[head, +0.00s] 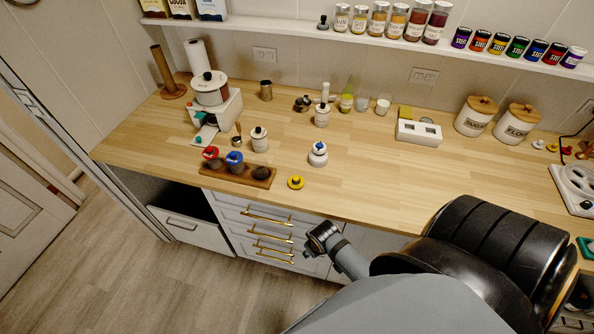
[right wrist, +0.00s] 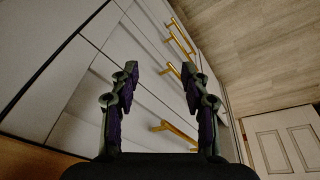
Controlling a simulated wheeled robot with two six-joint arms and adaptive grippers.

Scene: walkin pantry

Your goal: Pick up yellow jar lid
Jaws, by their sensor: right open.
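The yellow jar lid (head: 295,182) lies flat on the wooden counter near its front edge. It is just right of a wooden tray (head: 262,183) with small dark jars; one has a red lid (head: 210,153), one a blue lid (head: 234,158), and the right one (head: 261,173) looks lidless. My right gripper (right wrist: 160,82) is open and empty in the right wrist view, facing drawer fronts with gold handles. The yellow lid is not in that view. In the head view my right arm reaches in front of the drawers, below counter height. My left gripper is not in view.
White drawers (head: 232,215) with gold handles stand below the counter. A white lidded jar (head: 318,156) stands behind and right of the lid, and another (head: 260,141) behind the tray. A white canister (head: 472,119) stands farther right. The counter right of the lid is clear.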

